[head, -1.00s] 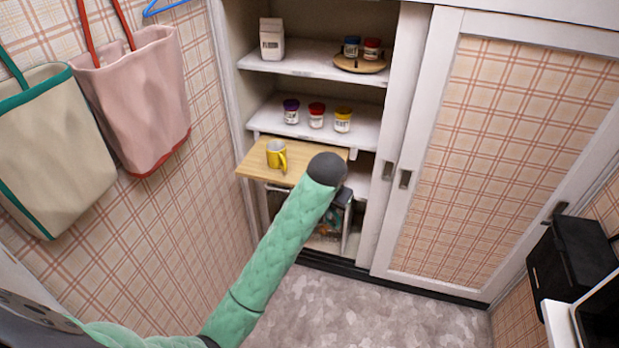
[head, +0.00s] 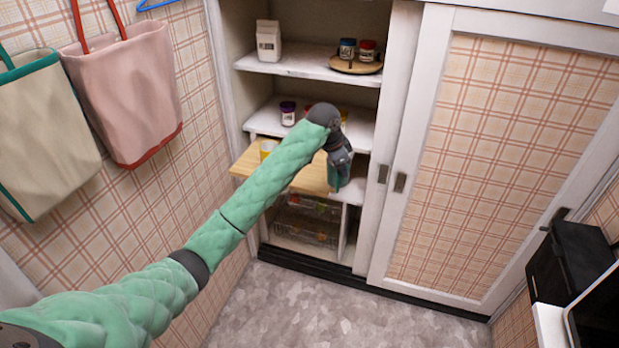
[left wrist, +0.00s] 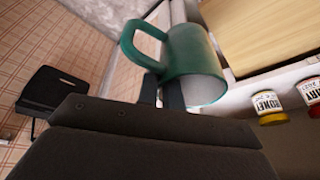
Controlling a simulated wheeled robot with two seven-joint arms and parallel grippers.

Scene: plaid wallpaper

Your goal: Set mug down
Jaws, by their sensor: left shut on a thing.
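My left gripper (head: 339,166) is shut on a green mug (head: 333,181), at the right end of a pale wooden board (head: 311,180) jutting from the cupboard. In the left wrist view, my gripper's dark fingers (left wrist: 161,92) meet the side of the green mug (left wrist: 193,55). Its handle points up-left in that picture. The wooden board (left wrist: 270,32) shows beyond the mug, and I see no contact between them.
A shelf above the board holds jars, including a purple-lidded one (head: 288,113). The upper shelf holds a white carton (head: 268,41) and a round wooden tray (head: 345,65) with two jars. Wire baskets (head: 305,222) sit below the board. A sliding door (head: 480,150) stands right.

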